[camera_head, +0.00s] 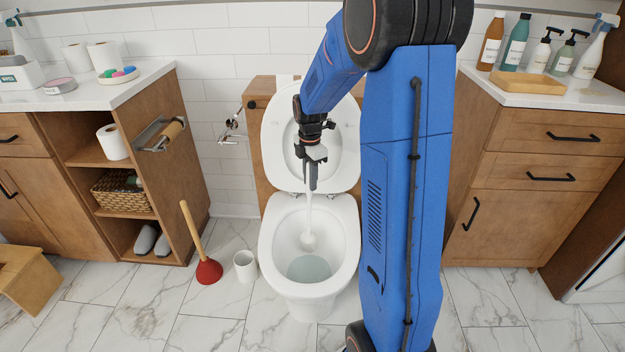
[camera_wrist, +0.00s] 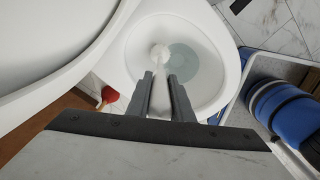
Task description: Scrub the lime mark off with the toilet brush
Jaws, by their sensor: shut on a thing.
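My gripper (camera_head: 311,182) is shut on the white toilet brush (camera_head: 309,212) above the open toilet. The brush hangs nearly upright, with its white head down inside the toilet bowl (camera_head: 270,240), above or at the back edge of the water. In the wrist view the brush head (camera_wrist: 160,53) shows beyond my gripper's fingertips (camera_wrist: 162,78), beside the water. Whether the head touches the bowl wall I cannot tell. I cannot make out a lime mark in the bowl; the brush or rim may hide it.
The toilet lid (camera_head: 345,150) is raised behind my gripper. A white cup-like holder (camera_head: 245,266) and a red plunger (camera_head: 208,271) stand on the floor left of the toilet. Wooden cabinets flank it. A brownish smudge (camera_head: 142,320) marks the floor at the front left.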

